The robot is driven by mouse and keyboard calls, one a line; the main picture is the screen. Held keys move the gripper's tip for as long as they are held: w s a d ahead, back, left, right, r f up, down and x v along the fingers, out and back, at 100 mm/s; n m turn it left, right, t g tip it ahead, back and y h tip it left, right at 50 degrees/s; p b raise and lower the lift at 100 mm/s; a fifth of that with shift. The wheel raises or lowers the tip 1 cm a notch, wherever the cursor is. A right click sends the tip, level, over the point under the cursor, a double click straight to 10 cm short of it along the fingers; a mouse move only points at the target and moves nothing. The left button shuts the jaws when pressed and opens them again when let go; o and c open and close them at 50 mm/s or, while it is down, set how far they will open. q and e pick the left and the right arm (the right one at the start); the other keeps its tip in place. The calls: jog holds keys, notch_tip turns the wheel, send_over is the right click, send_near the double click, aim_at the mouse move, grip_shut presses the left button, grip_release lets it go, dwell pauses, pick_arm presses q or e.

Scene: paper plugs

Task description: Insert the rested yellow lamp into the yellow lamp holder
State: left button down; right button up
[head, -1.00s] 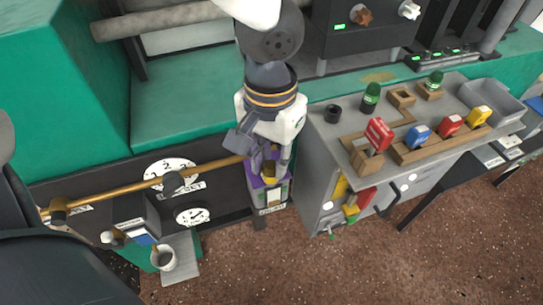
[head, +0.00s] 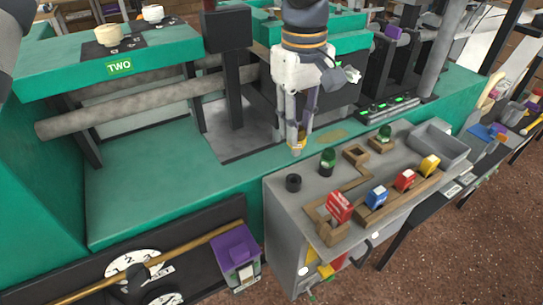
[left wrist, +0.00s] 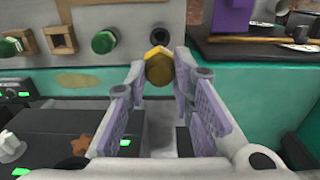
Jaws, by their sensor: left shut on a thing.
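The yellow lamp (head: 298,147) is held at the fingertips of my left gripper (head: 297,135). The fingers are shut on it. In the left wrist view, the lamp (left wrist: 159,67) shows a yellow rim and a brown-gold round end between the fingertips. The gripper points down by the back edge of the grey panel box (head: 277,205). An empty black round holder (head: 293,183) stands on that box, below the lamp in the head view and apart from it. No yellow marking shows on this holder. My right gripper is not in view.
Two green lamps (head: 327,160) (head: 385,133) stand on the panel, one beside an empty square wooden frame (head: 356,153). Red, blue and yellow plugs sit in wooden rails, such as the red plug (head: 338,208). A purple-topped box (head: 236,245) stands lower left.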

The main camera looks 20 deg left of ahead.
aim_at(296, 154)
pick_arm(q)
jog(key=shift+w+f, duration=0.1)
jog(key=shift+f, duration=2.85)
jog(key=shift+f, duration=1.7)
jog(key=c, duration=1.3)
grip_release()
jog(key=shift+r, duration=0.15)
